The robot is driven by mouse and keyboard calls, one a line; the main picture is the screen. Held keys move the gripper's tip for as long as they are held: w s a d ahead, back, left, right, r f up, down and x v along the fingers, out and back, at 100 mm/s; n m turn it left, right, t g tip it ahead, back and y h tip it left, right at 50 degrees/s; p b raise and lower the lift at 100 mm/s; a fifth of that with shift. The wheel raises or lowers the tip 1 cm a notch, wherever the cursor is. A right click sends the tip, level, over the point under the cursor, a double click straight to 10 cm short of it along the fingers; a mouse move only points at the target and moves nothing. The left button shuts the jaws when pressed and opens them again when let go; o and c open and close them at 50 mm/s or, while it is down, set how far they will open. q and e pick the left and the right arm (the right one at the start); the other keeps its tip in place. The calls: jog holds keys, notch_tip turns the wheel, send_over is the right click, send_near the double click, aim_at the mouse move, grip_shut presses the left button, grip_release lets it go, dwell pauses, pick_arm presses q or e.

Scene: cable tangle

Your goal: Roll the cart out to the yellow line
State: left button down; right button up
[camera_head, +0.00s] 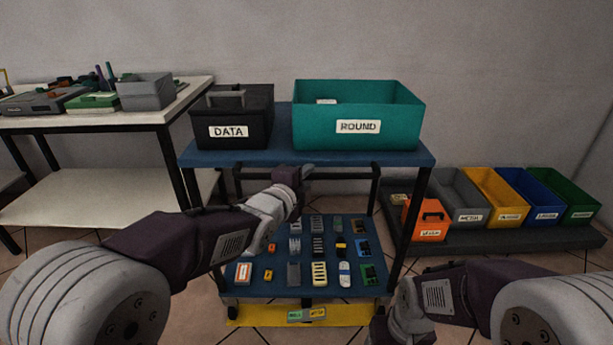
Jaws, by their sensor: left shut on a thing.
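The cart has a blue top shelf (283,157) and a blue lower shelf (268,286) on dark legs. A dark bar (345,170) runs just under the top shelf. My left gripper (305,173) is at the middle of the cart's front, shut on what looks like this bar; its fingertips are small and partly hidden. The yellow line (255,315) shows on the floor under the lower shelf's near edge. My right gripper (380,325) is low by the cart's near right corner, dark and cut by the frame edge, its fingers unclear.
The cart carries a black DATA box (262,128), a teal ROUND bin (405,125) and several small parts below. A white bench (90,122) stands left. Several coloured bins sit on a dark base (500,236) close on the right.

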pick_arm(q)
jog(key=shift+s+f, duration=0.1)
jog(key=c, duration=1.4)
grip_release()
jog(key=shift+o, duration=0.2)
jog(key=p+v, duration=0.2)
jog(key=v, duration=0.7)
jog(key=shift+p, duration=0.4)
